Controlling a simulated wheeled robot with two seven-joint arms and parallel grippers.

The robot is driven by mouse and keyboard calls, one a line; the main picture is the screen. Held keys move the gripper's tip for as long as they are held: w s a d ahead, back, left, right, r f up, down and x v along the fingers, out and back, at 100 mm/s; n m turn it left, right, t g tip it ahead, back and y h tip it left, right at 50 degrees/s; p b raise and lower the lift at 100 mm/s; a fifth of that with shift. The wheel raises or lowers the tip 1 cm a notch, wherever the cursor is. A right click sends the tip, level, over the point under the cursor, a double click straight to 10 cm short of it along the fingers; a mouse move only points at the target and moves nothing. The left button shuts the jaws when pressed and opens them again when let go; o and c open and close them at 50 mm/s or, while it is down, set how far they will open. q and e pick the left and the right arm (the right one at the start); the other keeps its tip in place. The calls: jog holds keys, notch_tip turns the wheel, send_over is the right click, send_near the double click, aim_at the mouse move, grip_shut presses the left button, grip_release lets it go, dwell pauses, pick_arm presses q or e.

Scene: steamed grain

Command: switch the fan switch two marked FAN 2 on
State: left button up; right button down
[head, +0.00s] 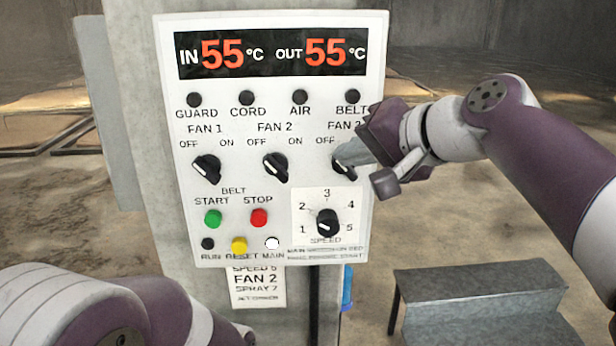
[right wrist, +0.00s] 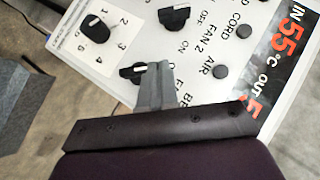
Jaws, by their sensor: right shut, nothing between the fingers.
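The FAN 2 switch (head: 275,167) is a black rotary knob in the middle of the white control panel (head: 240,187). Its pointer leans to the upper left, toward OFF. It also shows in the right wrist view (right wrist: 173,18), beside the fingers. My right gripper (head: 354,154) is shut and empty at the FAN 3 knob (head: 342,164), to the right of FAN 2. In the right wrist view the closed fingertips (right wrist: 158,70) partly cover the FAN 3 knob (right wrist: 133,71); whether they touch it I cannot tell. My left gripper is out of view.
The FAN 1 knob (head: 206,168) is left of FAN 2. Below are a green START button (head: 213,218), a red STOP button (head: 258,217) and the SPEED dial (head: 327,222). A grey metal box (head: 480,303) stands at the lower right.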

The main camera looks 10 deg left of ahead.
aim_at(290, 176)
jog(key=x, duration=0.1)
jog(key=p+x, duration=0.1)
jog(key=x, duration=0.3)
jog(key=shift+s+a+r+p, duration=0.1)
jog(key=shift+a+r+p, duration=0.2)
jog(key=shift+a, duration=0.3)
jog(key=a+f, duration=0.2)
jog(key=shift+s+f+p, duration=0.2)
jog(key=shift+f+p, duration=0.1)
jog(key=shift+s+a+f, duration=0.15)
jog(key=shift+s+a, duration=0.05)
jog(key=shift+a, duration=0.1)
jog(key=shift+w+f, duration=0.1)
